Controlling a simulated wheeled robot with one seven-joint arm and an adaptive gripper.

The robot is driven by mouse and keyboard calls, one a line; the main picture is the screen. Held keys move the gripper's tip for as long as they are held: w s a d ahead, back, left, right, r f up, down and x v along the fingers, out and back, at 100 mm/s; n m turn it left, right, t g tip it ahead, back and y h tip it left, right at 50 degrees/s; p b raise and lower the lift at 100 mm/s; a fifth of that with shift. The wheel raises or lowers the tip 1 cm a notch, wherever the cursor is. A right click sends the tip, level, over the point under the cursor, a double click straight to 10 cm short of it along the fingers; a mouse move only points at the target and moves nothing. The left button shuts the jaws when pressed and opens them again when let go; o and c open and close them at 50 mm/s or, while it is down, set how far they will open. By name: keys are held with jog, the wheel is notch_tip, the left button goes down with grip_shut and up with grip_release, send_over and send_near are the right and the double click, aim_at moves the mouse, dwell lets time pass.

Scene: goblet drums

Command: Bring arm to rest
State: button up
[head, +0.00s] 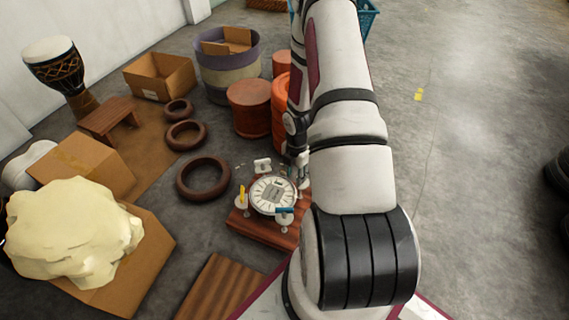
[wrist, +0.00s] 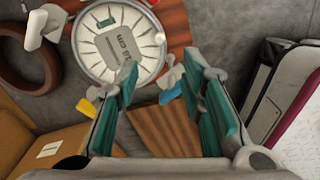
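My arm (head: 350,160) reaches forward from my base over the floor and fills the middle of the head view. My gripper (wrist: 160,76) shows in the wrist view with its two teal-padded fingers spread apart and nothing held between them. Below the fingers is a round white dial-like disc (wrist: 118,40) with radial marks and printed text. The disc also shows in the head view (head: 262,187), on a low reddish wooden stand (head: 262,232). In the head view my gripper is mostly hidden behind the arm, close to the disc's right side.
Small white pieces with yellow (head: 241,194) and blue (head: 285,210) parts surround the disc. Brown rings (head: 203,180), cardboard boxes (head: 160,77), a cream lump (head: 75,235), a goblet drum (head: 62,72) and reddish drums (head: 249,107) crowd the left. The floor (head: 475,180) at right is largely clear.

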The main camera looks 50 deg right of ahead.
jog(key=a+r+m+h, duration=0.1)
jog(key=a+r+m, duration=0.25)
jog(key=r, duration=0.75)
jog(key=a+r+m, duration=0.3)
jog(key=a+r, duration=0.2)
jog(key=r, duration=0.5)
jog(key=a+r+m+h, duration=0.1)
jog(key=a+r+m, duration=0.25)
jog(key=r, duration=0.75)
jog(key=s+a+r+m+y, duration=0.1)
jog(key=s+a+r+m, duration=0.45)
jog(key=s+a, duration=0.4)
jog(key=s+a+r+m+y, duration=0.1)
jog(key=s+a+r+m, duration=0.45)
jog(key=s, duration=0.75)
notch_tip(320, 180, up, 37)
jog(key=n+t+p, duration=0.2)
jog(key=t+p, duration=0.2)
jog(key=p, duration=3)
jog(key=shift+w+a+n, duration=0.2)
jog(key=shift+w+n, duration=0.1)
